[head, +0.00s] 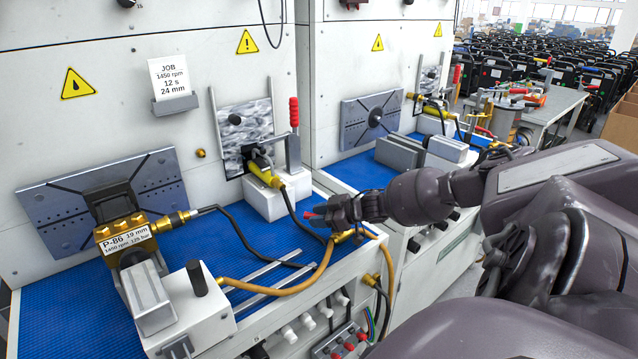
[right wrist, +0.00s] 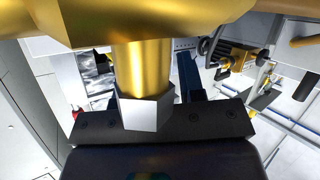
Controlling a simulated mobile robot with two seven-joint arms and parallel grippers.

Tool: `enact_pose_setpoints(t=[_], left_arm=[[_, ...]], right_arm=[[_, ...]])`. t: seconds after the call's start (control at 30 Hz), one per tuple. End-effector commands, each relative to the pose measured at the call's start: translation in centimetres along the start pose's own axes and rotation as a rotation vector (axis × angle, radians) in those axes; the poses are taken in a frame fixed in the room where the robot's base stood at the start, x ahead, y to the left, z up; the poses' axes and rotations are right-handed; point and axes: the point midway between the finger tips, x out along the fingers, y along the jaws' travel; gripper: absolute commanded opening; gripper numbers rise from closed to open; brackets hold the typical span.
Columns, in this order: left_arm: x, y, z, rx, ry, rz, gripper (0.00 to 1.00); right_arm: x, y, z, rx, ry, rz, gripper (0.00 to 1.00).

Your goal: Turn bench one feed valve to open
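The brass feed valve (head: 344,236) of the near bench sits at the bench's front edge, where an orange hose (head: 318,270) ends. A small red piece (head: 309,214) shows just left of my gripper; I cannot tell whether it is the valve's handle. My right gripper (head: 330,213) is at the valve, just above it, and hides part of it. In the right wrist view a brass body (right wrist: 143,68) with a silver hex nut (right wrist: 145,109) is very close in front of my gripper's dark bar. The fingertips cannot be made out. My left gripper is not in view.
The near bench has a blue mat (head: 228,238), a brass block labelled P-86 (head: 126,232), a grey-white fixture (head: 190,310) and a red-handled clamp (head: 293,113). A second bench (head: 365,175) adjoins on the right. White knobs (head: 308,320) line the front below the valve.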

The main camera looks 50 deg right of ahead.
Motion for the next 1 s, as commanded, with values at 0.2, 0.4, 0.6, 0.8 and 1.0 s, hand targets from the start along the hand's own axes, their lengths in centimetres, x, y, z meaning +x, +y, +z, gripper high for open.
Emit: enact_pose_setpoints(t=[0.2, 0.4, 0.6, 0.8, 1.0], left_arm=[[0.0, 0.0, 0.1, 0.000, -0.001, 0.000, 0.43], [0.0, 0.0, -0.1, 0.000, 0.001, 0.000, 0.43], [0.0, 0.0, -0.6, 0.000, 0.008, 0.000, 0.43], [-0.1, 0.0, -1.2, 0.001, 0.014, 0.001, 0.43], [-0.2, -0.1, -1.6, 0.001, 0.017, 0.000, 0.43]], right_arm=[[0.0, 0.0, 0.0, 0.000, 0.000, 0.001, 0.50], [-0.2, 0.0, 0.0, 0.000, -0.001, 0.001, 0.50], [-2.1, 0.0, 0.1, 0.000, -0.003, 0.001, 0.50], [-5.1, 0.0, 0.1, 0.001, -0.004, 0.002, 0.50], [-7.9, 0.0, 0.1, 0.001, -0.004, 0.001, 0.50]])
